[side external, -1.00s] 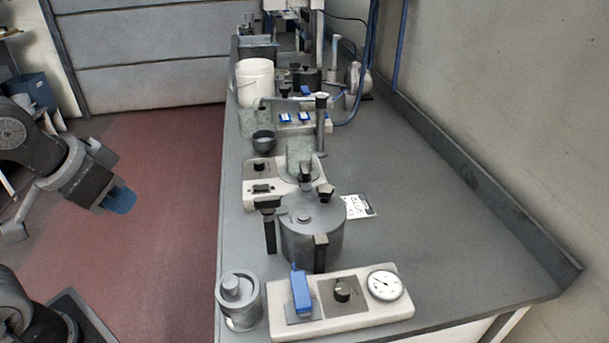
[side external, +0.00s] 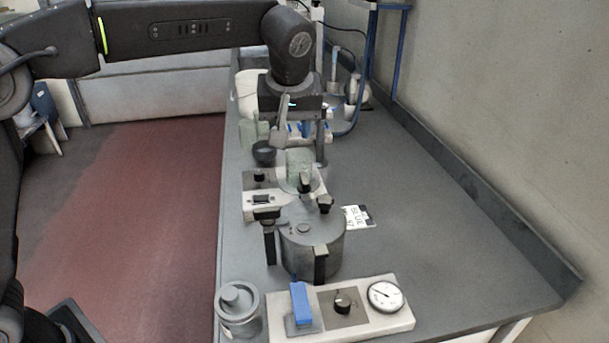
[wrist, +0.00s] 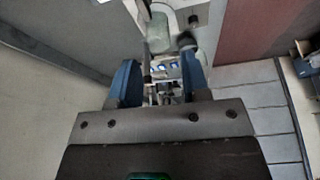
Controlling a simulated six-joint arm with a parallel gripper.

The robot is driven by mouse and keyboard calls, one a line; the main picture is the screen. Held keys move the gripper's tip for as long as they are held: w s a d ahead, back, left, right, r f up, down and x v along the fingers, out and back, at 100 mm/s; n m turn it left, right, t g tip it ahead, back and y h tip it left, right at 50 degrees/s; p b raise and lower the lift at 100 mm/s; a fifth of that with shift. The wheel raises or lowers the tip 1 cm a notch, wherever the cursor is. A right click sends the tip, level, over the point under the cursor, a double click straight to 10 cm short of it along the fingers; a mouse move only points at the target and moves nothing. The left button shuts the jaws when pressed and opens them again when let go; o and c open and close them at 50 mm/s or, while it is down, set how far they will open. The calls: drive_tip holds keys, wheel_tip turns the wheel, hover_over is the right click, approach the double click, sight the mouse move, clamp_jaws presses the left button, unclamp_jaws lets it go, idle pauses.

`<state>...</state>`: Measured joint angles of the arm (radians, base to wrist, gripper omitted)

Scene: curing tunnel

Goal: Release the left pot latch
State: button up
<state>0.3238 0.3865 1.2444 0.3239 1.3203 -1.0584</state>
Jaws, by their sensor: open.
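A grey lidded pot (side external: 312,245) stands on the bench. Black latches sit around its rim: a left one (side external: 270,240) with a T-shaped top and a hanging arm, a front one (side external: 320,263), and black knobs toward the back right. I cannot tell from the picture whether the left latch is fastened. My gripper's blue fingers (wrist: 160,80) are apart in the wrist view, with nothing held between them. I cannot make out the pot in the wrist view.
A white panel (side external: 365,315) with a blue lever, knob and gauge stands in front of the pot, beside a grey canister (side external: 238,308). Behind it are another white unit (side external: 257,207) and a dark bowl (side external: 264,152). The bench's right side is mostly clear.

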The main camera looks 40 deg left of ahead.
sight(304, 177)
drive_tip(key=shift+n+y, duration=0.3)
drive_tip(key=shift+n, duration=0.3)
drive_tip(key=d+x, duration=0.1)
drive_tip(key=x, duration=0.4)
drive_tip(key=w+d+x, duration=0.1)
drive_tip(key=x, duration=0.4)
drive_tip(key=w+x, duration=0.1)
drive_tip(key=x, duration=0.4)
drive_tip(key=shift+w+d+f, duration=0.2)
drive_tip(key=shift+d+f, duration=0.1)
drive_tip(key=shift+f, duration=0.15)
clamp_jaws()
